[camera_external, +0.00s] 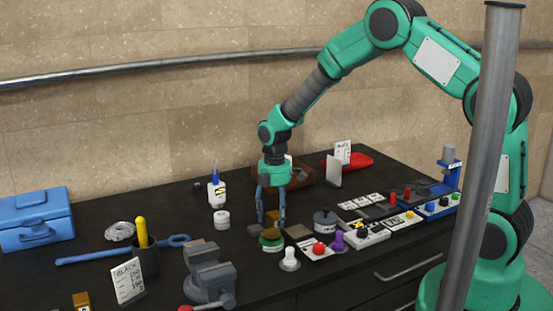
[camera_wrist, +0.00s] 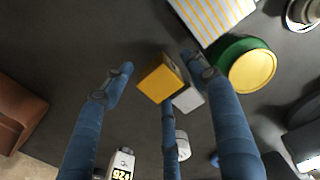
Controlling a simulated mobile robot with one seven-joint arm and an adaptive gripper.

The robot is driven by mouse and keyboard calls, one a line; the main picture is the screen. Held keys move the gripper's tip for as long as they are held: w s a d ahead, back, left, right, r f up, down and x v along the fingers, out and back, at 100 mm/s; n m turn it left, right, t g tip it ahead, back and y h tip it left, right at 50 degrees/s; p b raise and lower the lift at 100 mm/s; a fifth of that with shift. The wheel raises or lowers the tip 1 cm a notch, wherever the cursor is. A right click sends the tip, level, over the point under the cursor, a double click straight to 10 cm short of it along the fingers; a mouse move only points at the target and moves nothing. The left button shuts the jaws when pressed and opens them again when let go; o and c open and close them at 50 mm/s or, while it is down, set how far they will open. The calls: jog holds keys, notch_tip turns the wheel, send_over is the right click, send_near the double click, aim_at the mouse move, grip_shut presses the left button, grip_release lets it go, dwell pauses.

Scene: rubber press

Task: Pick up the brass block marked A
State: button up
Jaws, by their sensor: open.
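A brass block (camera_wrist: 160,80) lies between the spread blue fingers of my gripper (camera_wrist: 158,68) in the wrist view, with a pale grey-white patch beside its lower right side. I cannot read a letter on it. In the external view my gripper (camera_external: 271,221) points down, open, low over the table, and a brass block (camera_external: 272,215) shows partly between its fingers. Another brass block (camera_external: 81,299) with a white label sits at the front left edge. The letter on that label is too small to read.
A green round tin (camera_external: 271,240) stands close by my gripper, as does a dark grey pot (camera_external: 325,220). A white glue bottle (camera_external: 217,193) and a white jar (camera_external: 221,218) stand to the left. A vise (camera_external: 208,272) is at the front.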

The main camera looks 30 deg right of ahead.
jog(key=shift+f, duration=0.1)
dwell(0.5)
grip_shut()
